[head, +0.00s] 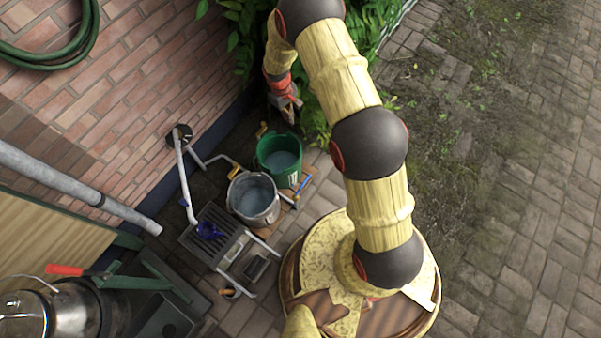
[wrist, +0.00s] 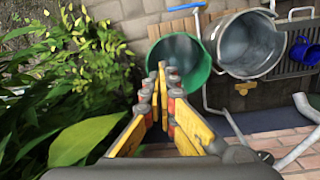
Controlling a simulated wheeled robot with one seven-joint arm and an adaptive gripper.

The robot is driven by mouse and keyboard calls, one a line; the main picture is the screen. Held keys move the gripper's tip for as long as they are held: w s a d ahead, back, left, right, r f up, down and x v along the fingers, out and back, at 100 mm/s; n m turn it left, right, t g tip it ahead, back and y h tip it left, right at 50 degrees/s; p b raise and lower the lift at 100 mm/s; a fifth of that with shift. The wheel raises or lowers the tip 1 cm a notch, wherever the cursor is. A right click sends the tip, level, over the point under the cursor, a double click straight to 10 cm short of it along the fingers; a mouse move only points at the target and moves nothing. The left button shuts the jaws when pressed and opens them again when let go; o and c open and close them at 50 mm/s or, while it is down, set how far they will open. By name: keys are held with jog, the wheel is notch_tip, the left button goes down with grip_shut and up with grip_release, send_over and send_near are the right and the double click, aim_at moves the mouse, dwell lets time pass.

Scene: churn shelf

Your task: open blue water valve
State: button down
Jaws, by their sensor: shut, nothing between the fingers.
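A small blue piece (head: 183,202), which may be the blue valve handle, sits on the white pipe (head: 184,170) coming from the wall in the head view. It is too small to tell its setting. I do not make it out in the wrist view, where part of the pipe (wrist: 301,106) shows at the right. My gripper (head: 288,110) is up and to the right of the pipe, near the foliage and behind the green bucket. In the wrist view my gripper (wrist: 163,72) is shut and empty, its yellow fingers together beside the green bucket's rim.
A green bucket (head: 262,152) and a grey metal bucket (head: 233,196) hold water. A yellow-handled fitting (wrist: 243,88) is below the metal bucket.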

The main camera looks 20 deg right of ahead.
aim_at(303, 185)
jog(key=s+f+n+g, duration=0.1)
jog(key=s+f, duration=0.3)
jog(key=f, duration=0.8)
jog(key=s+f, duration=0.4)
jog(key=f, duration=0.8)
jog(key=shift+a+n+g, duration=0.15)
jog(key=shift+n+g, duration=0.25)
jog(key=shift+f, duration=0.1)
jog(key=shift+s, duration=0.1)
jog(key=b+x, duration=0.4)
jog(key=x, duration=0.6)
jog(key=shift+s, duration=0.1)
